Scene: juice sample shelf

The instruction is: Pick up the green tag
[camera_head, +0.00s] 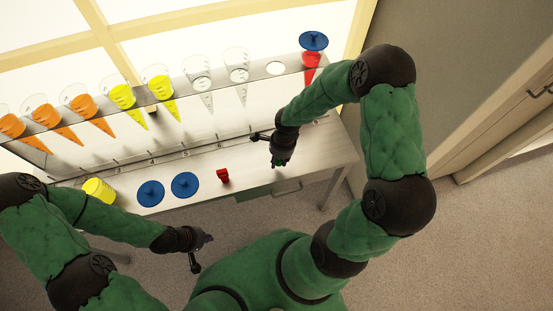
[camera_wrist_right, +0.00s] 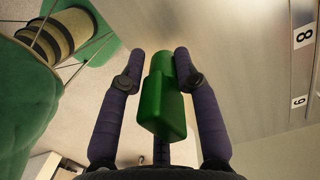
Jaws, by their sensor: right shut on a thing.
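The green tag (camera_wrist_right: 162,100) is a small stepped green block in the right wrist view. My right gripper (camera_wrist_right: 159,68) has one finger on each side of it and is shut on it. My left gripper (camera_head: 202,252) is open and empty, in front of the bench and well to the left of the tag.
A rack (camera_head: 215,78) behind holds orange, yellow and clear cones; a red cone (camera_head: 312,66) has a blue lid (camera_head: 313,40). Numbered labels (camera_wrist_right: 303,36) show in the wrist view.

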